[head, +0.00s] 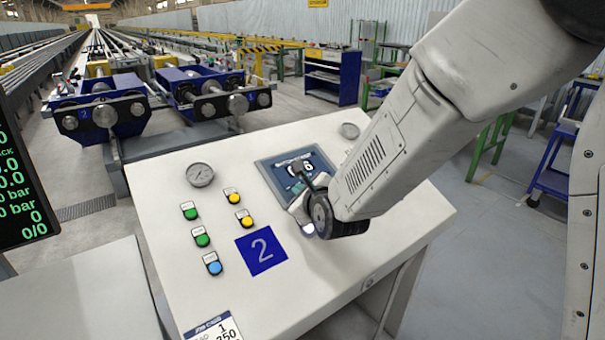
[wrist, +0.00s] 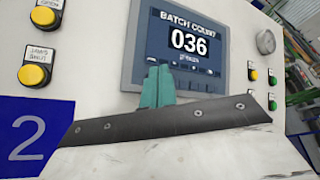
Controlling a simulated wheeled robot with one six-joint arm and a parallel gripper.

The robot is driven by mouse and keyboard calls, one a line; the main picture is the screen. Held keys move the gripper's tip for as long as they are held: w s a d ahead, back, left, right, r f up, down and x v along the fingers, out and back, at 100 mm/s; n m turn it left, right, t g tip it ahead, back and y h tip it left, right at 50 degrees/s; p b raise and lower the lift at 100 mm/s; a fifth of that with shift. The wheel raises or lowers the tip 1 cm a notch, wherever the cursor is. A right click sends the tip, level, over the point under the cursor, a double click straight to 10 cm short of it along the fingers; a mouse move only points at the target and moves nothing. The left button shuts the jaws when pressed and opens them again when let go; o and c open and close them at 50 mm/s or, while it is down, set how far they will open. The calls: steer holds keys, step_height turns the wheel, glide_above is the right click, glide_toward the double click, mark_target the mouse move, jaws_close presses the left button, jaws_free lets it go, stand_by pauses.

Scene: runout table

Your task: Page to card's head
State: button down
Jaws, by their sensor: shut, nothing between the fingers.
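The panel screen (head: 272,170) is set in the sloped top of a white console. In the wrist view the screen (wrist: 214,24) reads "BATCH COUNT" and "036", with a small line of text below and small marks along its bottom. My gripper (head: 302,188) is at the screen's lower part and hides some of it. In the wrist view the teal fingers of my gripper (wrist: 159,72) are shut and empty, over the screen's lower left; I cannot tell whether they touch it. The job card (head: 215,329) lies at the console's front edge, partly cut off, showing "1" and "350".
Green, yellow and blue buttons (head: 214,267) and a round gauge (head: 200,174) are left of the screen. A blue "2" plate (head: 261,250) lies below it. A dark display (head: 14,180) stands at the left edge. Blue roller machinery (head: 105,110) is behind the console.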

steer(key=shift+r, duration=0.1)
steer(key=shift+s+d+r, duration=0.25)
steer(key=shift+s+r, duration=0.1)
steer(key=shift+r, duration=0.55)
steer(key=shift+s+d+r, duration=0.2)
steer(key=shift+s+r, duration=0.15)
steer(key=shift+r, duration=0.5)
steer(key=shift+s+d+r, duration=0.25)
steer(key=shift+s+r, duration=0.1)
steer(key=shift+r, duration=0.55)
stand_by(1.1)
